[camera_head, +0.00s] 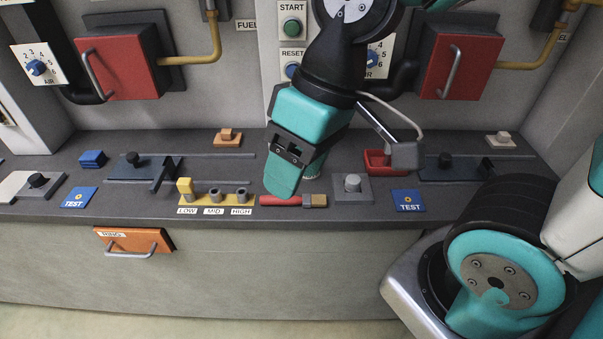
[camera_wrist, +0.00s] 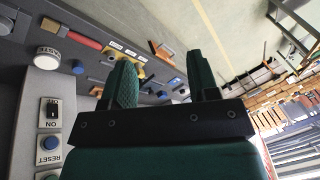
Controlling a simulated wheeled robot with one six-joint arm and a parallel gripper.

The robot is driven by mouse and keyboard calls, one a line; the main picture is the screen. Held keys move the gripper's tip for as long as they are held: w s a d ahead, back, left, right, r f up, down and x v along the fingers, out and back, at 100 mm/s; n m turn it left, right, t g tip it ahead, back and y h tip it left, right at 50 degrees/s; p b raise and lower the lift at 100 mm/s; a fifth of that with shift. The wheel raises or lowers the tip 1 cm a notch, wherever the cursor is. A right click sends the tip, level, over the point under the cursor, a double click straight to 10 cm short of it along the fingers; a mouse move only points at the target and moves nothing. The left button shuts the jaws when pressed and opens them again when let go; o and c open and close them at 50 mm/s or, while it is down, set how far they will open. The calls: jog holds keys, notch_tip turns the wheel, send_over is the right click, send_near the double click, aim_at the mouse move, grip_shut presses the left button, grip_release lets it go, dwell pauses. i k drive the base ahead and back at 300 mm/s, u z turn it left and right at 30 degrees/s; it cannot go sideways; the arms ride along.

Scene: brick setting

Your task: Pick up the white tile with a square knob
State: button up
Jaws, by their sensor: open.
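The white tile with a square knob (camera_head: 501,139) lies flat near the back of the dark counter at the far right of the head view. My gripper (camera_head: 287,185) points down over the middle of the counter, well to the left of the tile and apart from it. In the wrist view the two green fingers of my gripper (camera_wrist: 164,75) stand apart, with nothing held between them. I cannot make out the white tile in the wrist view.
A similar orange tile (camera_head: 228,138) lies at the back left. A red box (camera_head: 458,66) juts from the wall above.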

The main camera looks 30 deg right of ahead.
aim_at(502, 141)
jog(key=z, duration=1.95)
jog(key=k, duration=0.5)
jog(key=z, duration=1.8)
jog(key=i, duration=1.2)
jog(key=u, duration=2.7)
